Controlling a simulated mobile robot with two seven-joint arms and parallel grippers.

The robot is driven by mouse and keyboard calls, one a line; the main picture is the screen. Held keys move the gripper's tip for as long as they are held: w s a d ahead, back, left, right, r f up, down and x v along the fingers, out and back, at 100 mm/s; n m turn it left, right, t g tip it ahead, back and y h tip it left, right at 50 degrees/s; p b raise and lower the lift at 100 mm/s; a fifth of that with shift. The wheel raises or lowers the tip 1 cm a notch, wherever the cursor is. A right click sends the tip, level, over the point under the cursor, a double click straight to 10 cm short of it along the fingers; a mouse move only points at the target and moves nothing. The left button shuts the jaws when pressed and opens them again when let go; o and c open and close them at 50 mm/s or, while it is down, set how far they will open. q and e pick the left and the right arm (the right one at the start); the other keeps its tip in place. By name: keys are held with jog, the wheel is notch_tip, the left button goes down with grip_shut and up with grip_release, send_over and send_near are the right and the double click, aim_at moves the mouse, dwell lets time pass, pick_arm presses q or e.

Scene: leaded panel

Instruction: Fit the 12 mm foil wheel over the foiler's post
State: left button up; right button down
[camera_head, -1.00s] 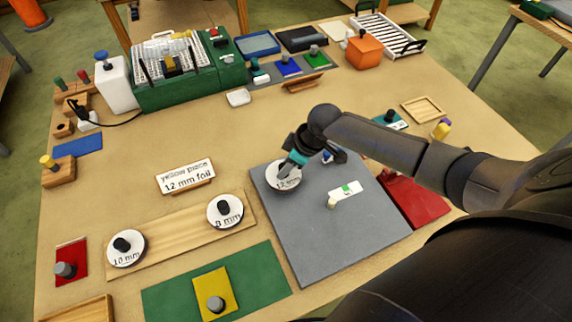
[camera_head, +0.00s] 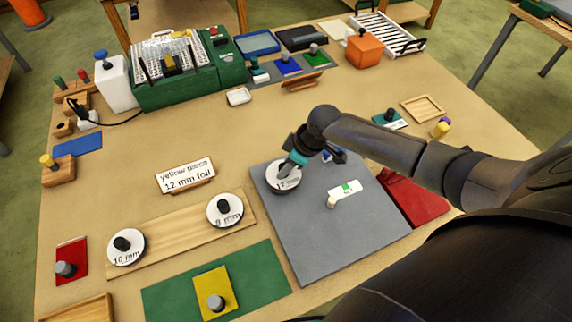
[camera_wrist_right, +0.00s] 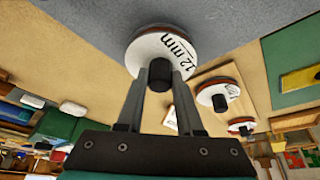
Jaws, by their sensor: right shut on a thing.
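The 12 mm foil wheel (camera_head: 281,178) is a white disc with a black knob, at the upper left of the grey mat (camera_head: 325,247). My right gripper (camera_head: 288,168) is shut on its knob. In the right wrist view the two fingers (camera_wrist_right: 160,84) flank the black knob, and the wheel (camera_wrist_right: 148,50) shows its "12 mm" lettering and brown rim. I cannot tell whether the wheel touches the mat. On the mat, right of the wheel, is a white piece with a green mark (camera_head: 345,189) and a pale upright peg (camera_head: 331,202). I cannot clearly make out the foiler's post. My left gripper is out of view.
The 8 mm wheel (camera_head: 225,211) and 10 mm wheel (camera_head: 126,247) sit on a wooden board (camera_head: 178,238). A sign (camera_head: 185,176) reads "yellow piece 12 mm foil". A yellow piece (camera_head: 213,284) lies on a green mat (camera_head: 263,275). A red item (camera_head: 412,200) lies right of the grey mat.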

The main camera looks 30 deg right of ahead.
jog(key=shift+f+b, duration=0.7)
jog(key=shift+f, duration=0.3)
jog(key=shift+c, duration=2.3)
grip_release()
jog(key=p+v, duration=0.1)
jog(key=v, duration=1.4)
jog(key=shift+d, duration=0.15)
